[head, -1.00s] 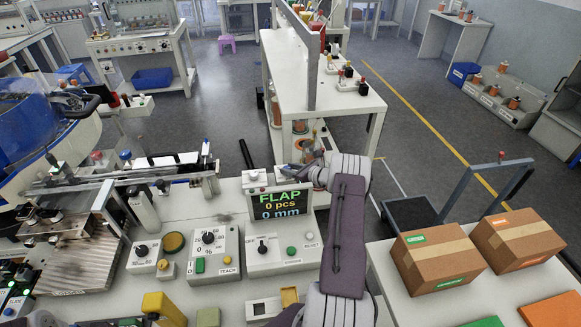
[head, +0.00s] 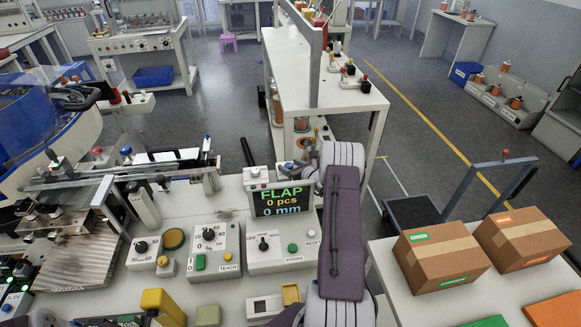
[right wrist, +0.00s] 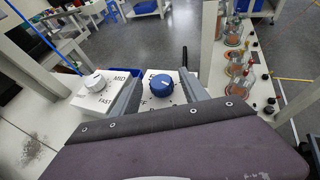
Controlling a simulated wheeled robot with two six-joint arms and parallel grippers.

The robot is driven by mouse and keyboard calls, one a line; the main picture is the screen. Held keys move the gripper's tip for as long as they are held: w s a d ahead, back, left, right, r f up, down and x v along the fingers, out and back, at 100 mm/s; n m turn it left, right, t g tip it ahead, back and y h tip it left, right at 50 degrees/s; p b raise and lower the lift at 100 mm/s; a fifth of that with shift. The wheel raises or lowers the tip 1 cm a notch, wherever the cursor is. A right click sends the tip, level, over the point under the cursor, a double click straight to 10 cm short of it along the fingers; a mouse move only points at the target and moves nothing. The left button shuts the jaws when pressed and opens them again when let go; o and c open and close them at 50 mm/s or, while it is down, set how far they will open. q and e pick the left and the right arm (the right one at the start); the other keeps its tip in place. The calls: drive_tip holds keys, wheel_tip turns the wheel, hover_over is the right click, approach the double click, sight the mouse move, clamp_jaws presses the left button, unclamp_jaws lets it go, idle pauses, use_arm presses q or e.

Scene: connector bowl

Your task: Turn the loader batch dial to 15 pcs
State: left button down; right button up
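A blue knob (right wrist: 162,86) sits on a white box with dark marks around it in the right wrist view. Its label is mostly hidden, so I cannot read the setting. My right gripper (right wrist: 161,88) is open, one grey finger on each side of the knob, with small gaps apparent. In the head view my right gripper (head: 297,172) is behind the display, and the knob (head: 289,166) is barely visible there. The display (head: 282,202) reads FLAP, 0 pcs, 0 mm. My left gripper is in neither current view.
A white dial (right wrist: 95,82) marked MID and FAST stands left of the blue knob. Control boxes with black dials (head: 208,234) line the bench in front of the display. A white shelf unit (head: 340,100) stands behind. Cardboard boxes (head: 440,256) are at the right.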

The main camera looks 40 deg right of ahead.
drive_tip(key=r, duration=0.4)
drive_tip(key=shift+s+d+r, duration=0.1)
drive_tip(key=shift+s+r, duration=0.1)
drive_tip(key=shift+r, duration=0.05)
drive_tip(key=s+d+r, duration=0.3)
drive_tip(key=s+r, duration=0.3)
drive_tip(key=s, duration=0.4)
drive_tip(key=shift+s+d+r+b, duration=0.2)
drive_tip(key=shift+s+r+b, duration=0.05)
drive_tip(key=shift+s+b, duration=0.1)
